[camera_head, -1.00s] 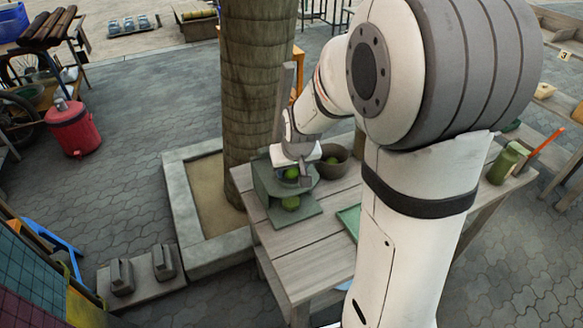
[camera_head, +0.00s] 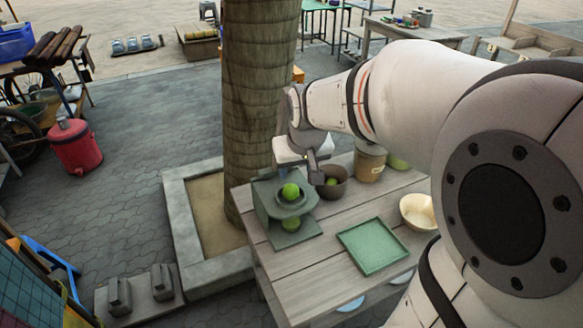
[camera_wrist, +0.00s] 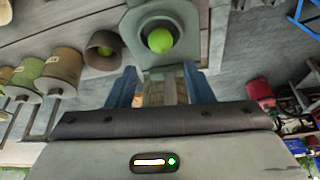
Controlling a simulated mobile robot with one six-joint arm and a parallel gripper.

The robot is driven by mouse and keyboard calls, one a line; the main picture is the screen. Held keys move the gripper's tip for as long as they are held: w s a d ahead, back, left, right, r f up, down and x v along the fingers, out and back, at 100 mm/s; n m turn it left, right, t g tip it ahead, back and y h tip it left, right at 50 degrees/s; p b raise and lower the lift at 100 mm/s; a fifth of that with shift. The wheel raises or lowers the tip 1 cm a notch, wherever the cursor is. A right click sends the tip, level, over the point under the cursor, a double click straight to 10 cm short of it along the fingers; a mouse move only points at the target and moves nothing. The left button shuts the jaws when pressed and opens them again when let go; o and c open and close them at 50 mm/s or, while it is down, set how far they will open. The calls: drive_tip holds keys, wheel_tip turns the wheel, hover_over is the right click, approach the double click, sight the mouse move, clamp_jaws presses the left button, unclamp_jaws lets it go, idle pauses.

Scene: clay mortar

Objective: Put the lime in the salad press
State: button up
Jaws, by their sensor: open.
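The grey-green press (camera_head: 267,200) stands at the left end of the wooden table. A lime (camera_head: 290,191) sits in its round upper cup; press (camera_wrist: 185,22) and lime (camera_wrist: 159,40) also show in the wrist view. My gripper (camera_head: 313,172) is behind and above the press, apart from the lime. In the wrist view its two blue fingers (camera_wrist: 161,88) are spread wide with nothing between them.
A brown bowl (camera_head: 340,189) with a green fruit stands just right of the press. A labelled canister (camera_head: 369,165), a green tray (camera_head: 373,247) and a cream bowl (camera_head: 415,212) are farther right. A tree trunk (camera_head: 250,100) rises close behind the press.

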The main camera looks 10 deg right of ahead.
drive_tip(key=s+f+g, duration=0.1)
drive_tip(key=s+f, duration=0.1)
drive_tip(key=s, duration=1.4)
drive_tip(key=shift+s+g, duration=0.2)
drive_tip(key=shift+g, duration=0.2)
drive_tip(key=shift+d, duration=0.1)
drive_tip(key=shift+r, duration=0.2)
